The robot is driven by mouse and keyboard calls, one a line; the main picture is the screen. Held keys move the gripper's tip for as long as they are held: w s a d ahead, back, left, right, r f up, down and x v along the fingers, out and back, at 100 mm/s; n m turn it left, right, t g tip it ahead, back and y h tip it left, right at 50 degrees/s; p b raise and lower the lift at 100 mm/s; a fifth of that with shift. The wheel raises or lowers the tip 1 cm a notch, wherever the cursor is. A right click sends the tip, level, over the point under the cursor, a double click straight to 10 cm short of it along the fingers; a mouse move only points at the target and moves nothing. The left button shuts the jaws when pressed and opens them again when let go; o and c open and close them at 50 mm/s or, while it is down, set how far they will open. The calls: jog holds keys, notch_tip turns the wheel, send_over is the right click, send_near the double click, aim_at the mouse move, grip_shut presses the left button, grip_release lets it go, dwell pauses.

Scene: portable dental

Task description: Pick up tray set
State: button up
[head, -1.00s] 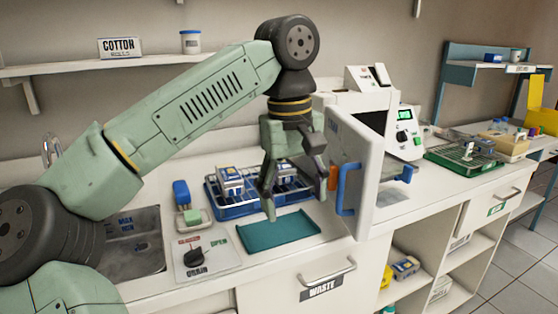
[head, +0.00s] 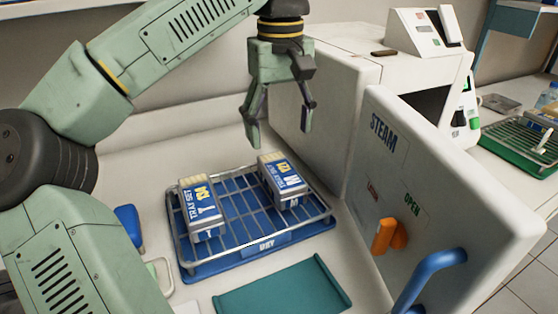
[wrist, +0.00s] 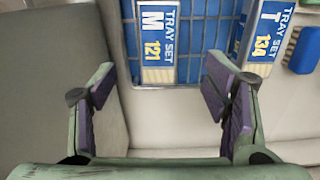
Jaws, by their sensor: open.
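Two tray sets lie in a wire rack with a blue base (head: 262,237). The left one, tray set 134 (head: 203,207), has a blue and yellow label and a "T" or "I". The right one, tray set M 121 (head: 284,180), is nearer the steriliser. My gripper (head: 279,140) is open and empty, above and behind tray set M 121 in the head view. In the wrist view, tray set M 121 (wrist: 157,40) lies ahead of the open fingers (wrist: 160,95), between them sideways, and tray set 134 (wrist: 262,38) is to the right. Neither is touched.
The steriliser door (head: 440,190), marked STEAM, stands open at the right with a blue handle (head: 428,278) and orange latch (head: 388,235). A teal mat (head: 285,292) lies in front of the rack. A green rack (head: 525,140) is far right.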

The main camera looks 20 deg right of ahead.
aim_at(281, 169)
notch_tip(281, 169, down, 5)
jog(key=shift+f, duration=0.1)
jog(key=shift+w+d+f+p, duration=0.1)
jog(key=shift+f+p, duration=0.6)
jog(key=shift+f, duration=2)
jog(key=shift+c, duration=0.4)
jog(key=c, duration=1.4)
